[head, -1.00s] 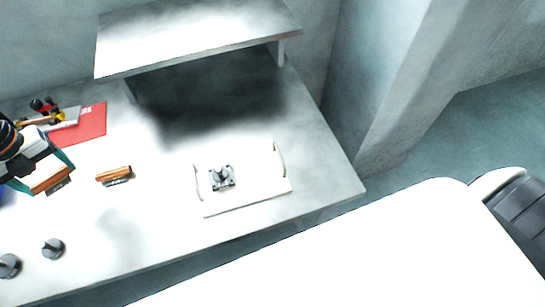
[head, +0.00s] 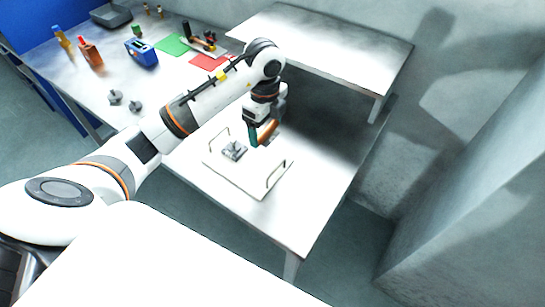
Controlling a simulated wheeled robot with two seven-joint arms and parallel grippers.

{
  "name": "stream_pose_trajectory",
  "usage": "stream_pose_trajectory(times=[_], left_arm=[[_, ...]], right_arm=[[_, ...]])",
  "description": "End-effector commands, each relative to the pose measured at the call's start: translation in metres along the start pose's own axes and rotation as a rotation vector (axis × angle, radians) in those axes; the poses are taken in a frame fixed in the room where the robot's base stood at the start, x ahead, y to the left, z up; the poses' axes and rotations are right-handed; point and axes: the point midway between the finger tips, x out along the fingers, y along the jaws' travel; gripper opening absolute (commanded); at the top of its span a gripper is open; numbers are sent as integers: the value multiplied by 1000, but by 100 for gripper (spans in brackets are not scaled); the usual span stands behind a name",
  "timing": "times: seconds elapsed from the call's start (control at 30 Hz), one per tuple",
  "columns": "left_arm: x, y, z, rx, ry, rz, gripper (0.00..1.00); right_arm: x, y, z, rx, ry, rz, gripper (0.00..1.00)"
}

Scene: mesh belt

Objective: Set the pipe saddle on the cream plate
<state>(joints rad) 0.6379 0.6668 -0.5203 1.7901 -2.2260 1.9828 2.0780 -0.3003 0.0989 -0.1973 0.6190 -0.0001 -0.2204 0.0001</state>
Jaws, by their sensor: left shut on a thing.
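My left gripper (head: 264,135) is shut on an orange-brown part (head: 269,131), which I take to be the pipe saddle. It holds this part over the back of the pale plate (head: 247,183), whose handles stand at its two ends. This plate looks like the cream plate and lies on the white table. A grey metal fitting (head: 233,151) sits on the plate, left of and below the gripper. The gripper hides much of the held part, and its gap to the plate cannot be judged exactly. My right gripper is not in view.
A raised white shelf (head: 320,42) stands behind the gripper. Two grey knobs (head: 115,97) (head: 136,107), a blue device (head: 141,52), bottles (head: 90,53), and green (head: 173,45) and red mats lie to the left. My left arm hides the middle of the table.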

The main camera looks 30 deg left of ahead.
Motion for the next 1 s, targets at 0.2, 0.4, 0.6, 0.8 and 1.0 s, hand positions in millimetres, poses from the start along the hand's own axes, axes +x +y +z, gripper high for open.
stream_pose_trajectory(times=[0.2,0.4,0.6,0.8,1.0], left_arm=[[35,-2,1,-16,-1,-6,49],[60,-1,1,-14,-2,-3,49],[86,-1,1,-13,-2,-4,49],[99,-1,0,-11,0,-1,49],[100,-1,0,-11,0,-1,49]], right_arm=[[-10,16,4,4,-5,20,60],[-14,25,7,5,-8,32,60],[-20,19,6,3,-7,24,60],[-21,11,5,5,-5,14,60],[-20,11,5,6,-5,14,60]])
